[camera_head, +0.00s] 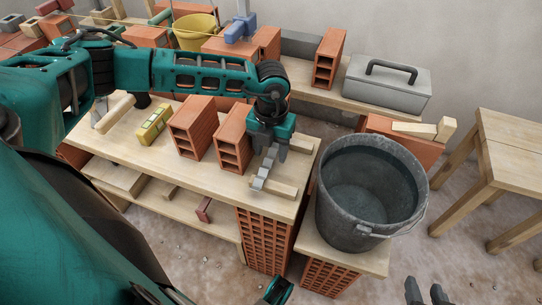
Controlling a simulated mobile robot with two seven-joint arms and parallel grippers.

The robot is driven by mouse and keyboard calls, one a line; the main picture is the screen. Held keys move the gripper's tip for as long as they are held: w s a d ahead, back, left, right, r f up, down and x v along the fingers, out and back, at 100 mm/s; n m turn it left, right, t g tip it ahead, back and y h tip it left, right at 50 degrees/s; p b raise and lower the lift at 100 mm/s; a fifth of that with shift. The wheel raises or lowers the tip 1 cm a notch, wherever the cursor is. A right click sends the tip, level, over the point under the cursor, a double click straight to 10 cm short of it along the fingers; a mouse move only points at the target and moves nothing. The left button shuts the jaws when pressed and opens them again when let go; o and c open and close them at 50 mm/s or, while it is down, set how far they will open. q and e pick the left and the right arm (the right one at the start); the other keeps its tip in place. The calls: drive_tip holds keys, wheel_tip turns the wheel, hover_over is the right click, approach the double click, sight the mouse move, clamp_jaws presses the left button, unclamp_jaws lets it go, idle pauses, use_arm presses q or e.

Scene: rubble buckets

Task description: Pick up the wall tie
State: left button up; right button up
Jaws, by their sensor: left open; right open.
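The wall tie (261,178) looks like a wavy grey metal strip. It lies near the front right of the wooden bench top (140,150), beside a small wood strip. My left gripper (269,157) points down with its fingers apart over the far end of the tie. Part of the tie shows between and in front of the fingers; I cannot tell whether they touch it.
Two hollow bricks (194,127) stand just left of my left gripper, with a yellow block (154,125) beyond. A grey bucket (370,190) stands right of the bench. A grey toolbox (388,84) is behind it. A wooden table (515,150) stands at right.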

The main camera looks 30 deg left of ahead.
use_arm(q)
drive_tip(key=shift+c, duration=0.4)
clamp_jaws()
